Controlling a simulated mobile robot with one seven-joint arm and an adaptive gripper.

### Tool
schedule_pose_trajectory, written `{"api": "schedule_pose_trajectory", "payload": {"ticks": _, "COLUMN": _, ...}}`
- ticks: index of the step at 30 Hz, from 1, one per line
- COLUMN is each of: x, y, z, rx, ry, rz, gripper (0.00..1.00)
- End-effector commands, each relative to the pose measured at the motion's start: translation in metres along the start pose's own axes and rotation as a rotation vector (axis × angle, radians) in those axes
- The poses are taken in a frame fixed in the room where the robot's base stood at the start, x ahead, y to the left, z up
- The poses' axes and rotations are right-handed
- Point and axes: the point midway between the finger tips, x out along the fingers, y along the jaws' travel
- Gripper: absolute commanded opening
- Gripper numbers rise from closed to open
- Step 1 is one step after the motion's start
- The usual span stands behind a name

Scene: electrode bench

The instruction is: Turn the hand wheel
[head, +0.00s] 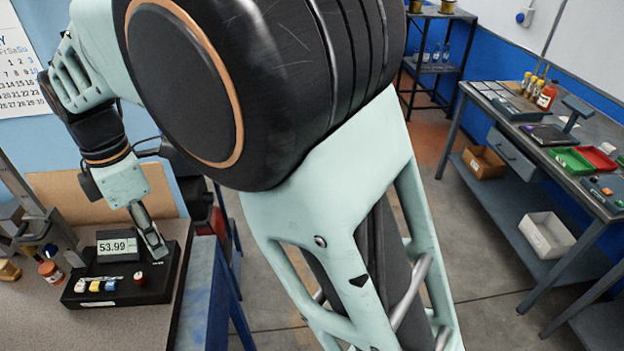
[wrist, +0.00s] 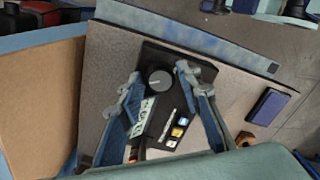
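The hand wheel is a small round knob, reddish at the side in the head view (head: 140,278) and dark grey on top in the wrist view (wrist: 159,80). It sits at the right end of a black instrument box (head: 112,296), which has a display reading 53.99 (head: 118,247) and several coloured buttons (head: 95,286). My gripper (head: 157,250) hangs over the back right of the box. In the wrist view my gripper (wrist: 158,76) is open, with its fingers spread to either side of the knob. It holds nothing. I cannot tell whether either fingertip touches the knob.
An orange-brown bottle (head: 51,272) and a grey stand (head: 40,225) are left of the box. The bench edge lies close to the box's right side. A separate bench (head: 500,115) with trays stands across the open floor (head: 480,260).

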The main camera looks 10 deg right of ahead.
Motion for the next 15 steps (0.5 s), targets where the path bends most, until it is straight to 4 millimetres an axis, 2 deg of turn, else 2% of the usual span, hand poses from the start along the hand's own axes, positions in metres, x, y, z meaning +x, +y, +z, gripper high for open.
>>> {"api": "schedule_pose_trajectory", "payload": {"ticks": 6, "x": 0.001, "y": 0.000, "z": -0.001, "rx": -0.194, "ry": -0.005, "rz": -0.001, "gripper": 0.32}}
{"api": "schedule_pose_trajectory", "payload": {"ticks": 15, "x": -0.064, "y": 0.001, "z": 0.000, "rx": -0.182, "ry": -0.002, "rz": 0.004, "gripper": 0.32}}
